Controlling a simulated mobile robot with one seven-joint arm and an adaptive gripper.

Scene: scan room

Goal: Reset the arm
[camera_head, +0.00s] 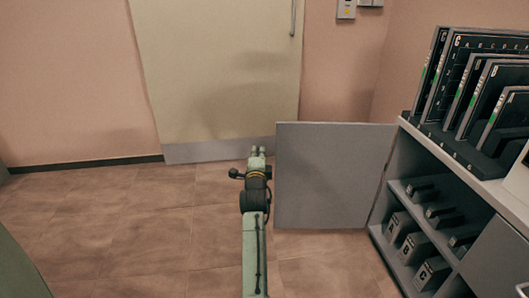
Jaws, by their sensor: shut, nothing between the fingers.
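My gripper (258,151) is at the end of my pale green arm, which reaches straight forward from the bottom of the camera head view. The gripper is shut and empty, and its fingers are small in the picture. It appears just left of an open grey cabinet door (328,175). I cannot tell whether it touches the door.
The grey cabinet (478,242) on the right has open shelves holding several dark lettered blocks. Several dark panels stand in a rack (461,150) on its top. A closed cream door (215,75) is ahead. The tiled floor (120,225) on the left is clear.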

